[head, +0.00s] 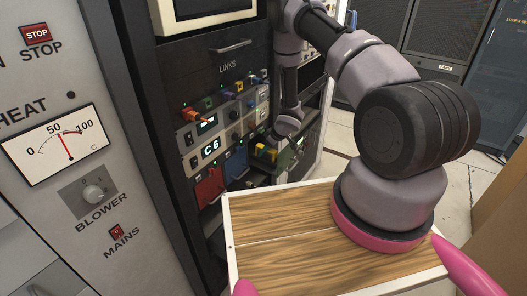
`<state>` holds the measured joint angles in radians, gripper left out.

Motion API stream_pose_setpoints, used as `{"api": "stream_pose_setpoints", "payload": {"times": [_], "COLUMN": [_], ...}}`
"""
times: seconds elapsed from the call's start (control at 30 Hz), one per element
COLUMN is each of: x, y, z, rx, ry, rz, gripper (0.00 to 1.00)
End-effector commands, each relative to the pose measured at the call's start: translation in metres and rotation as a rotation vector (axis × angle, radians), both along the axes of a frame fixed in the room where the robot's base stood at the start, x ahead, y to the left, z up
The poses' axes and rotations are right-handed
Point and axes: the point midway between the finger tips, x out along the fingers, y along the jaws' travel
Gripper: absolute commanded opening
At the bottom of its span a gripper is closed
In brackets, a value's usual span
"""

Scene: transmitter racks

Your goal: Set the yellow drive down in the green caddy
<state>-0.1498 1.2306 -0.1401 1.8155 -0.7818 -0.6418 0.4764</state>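My arm reaches across to the open rack, and my gripper (276,142) is small and far off at the rack's lower right. A small yellow piece (264,149), possibly the yellow drive, shows right at the gripper's end with dark green around it. I cannot tell whether the fingers hold it or are only beside it. I cannot make out a green caddy for certain; the green near the yellow piece may be part of it. The fingers are too small and partly hidden to read.
Red (209,187) and blue (235,163) pieces sit below. A wood-topped surface (285,222) lies in front. A grey cabinet with a meter (55,143) stands at left.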

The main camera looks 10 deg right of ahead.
Motion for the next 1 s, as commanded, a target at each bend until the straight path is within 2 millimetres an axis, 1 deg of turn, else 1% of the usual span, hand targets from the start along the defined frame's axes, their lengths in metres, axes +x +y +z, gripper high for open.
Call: {"api": "stream_pose_setpoints", "payload": {"times": [0.03,0.07,0.17,0.4,0.5,0.63,0.83,0.93,0.97,1.0], "x": [-0.007,-0.006,-0.012,-0.029,-0.036,-0.042,-0.045,-0.044,-0.042,-0.039], "y": [-0.004,-0.004,-0.012,-0.029,-0.035,-0.04,-0.043,-0.044,-0.044,-0.046], "z": [-0.001,0.003,0.021,0.07,0.087,0.101,0.109,0.111,0.114,0.122], "rx": [-0.01,-0.011,-0.006,-0.002,-0.002,-0.001,-0.001,-0.003,-0.006,-0.013], "ry": [0.015,0.015,0.014,0.007,0.006,0.006,0.006,0.002,0.0,-0.008], "rz": [-0.006,-0.005,-0.011,-0.008,-0.007,-0.005,-0.004,-0.007,-0.012,-0.024], "gripper": [0.67,0.67,0.67,0.67,0.67,0.67,0.67,0.67,0.67,0.67]}}
